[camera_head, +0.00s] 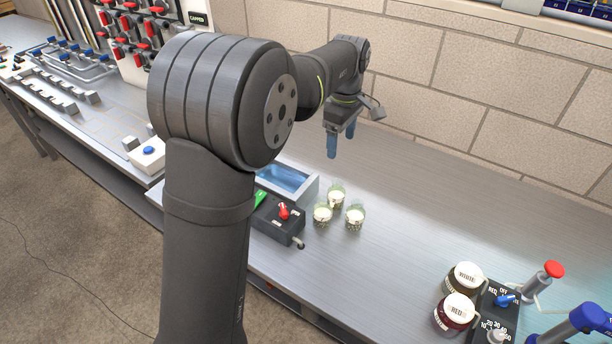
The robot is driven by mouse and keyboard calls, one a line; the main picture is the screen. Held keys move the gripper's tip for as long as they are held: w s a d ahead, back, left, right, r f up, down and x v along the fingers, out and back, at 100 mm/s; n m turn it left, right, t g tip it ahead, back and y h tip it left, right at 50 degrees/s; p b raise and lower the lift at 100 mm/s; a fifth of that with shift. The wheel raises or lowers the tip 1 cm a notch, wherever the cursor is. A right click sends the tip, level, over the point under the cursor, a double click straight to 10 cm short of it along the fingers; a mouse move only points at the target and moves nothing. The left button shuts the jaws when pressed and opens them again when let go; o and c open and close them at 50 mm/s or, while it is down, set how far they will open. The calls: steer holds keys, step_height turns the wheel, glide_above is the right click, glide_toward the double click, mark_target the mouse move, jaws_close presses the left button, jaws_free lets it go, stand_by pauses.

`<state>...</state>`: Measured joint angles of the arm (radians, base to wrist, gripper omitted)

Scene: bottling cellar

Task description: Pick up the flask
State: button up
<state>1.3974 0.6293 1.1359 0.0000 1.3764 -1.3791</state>
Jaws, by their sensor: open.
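My gripper (341,142) is open and empty, with blue fingertips pointing down. My own arm hides part of the bench at the left.
A metal basin (313,190) and a black box with a red knob (284,213) sit left of the vessels. The bench between is clear. A block wall (470,80) rises behind.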

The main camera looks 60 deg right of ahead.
steer(key=m, duration=1.7)
glide_toward(337, 189)
steer(key=f, duration=0.4)
steer(key=w+d+f, duration=0.1)
steer(key=shift+f, duration=0.4)
steer(key=shift+s+d+f, duration=0.1)
steer(key=shift+f, duration=1.4)
steer(key=shift+s+d+f, duration=0.1)
steer(key=shift+f, duration=1.35)
steer(key=shift+c, duration=0.4)
steer(key=c, duration=1.1)
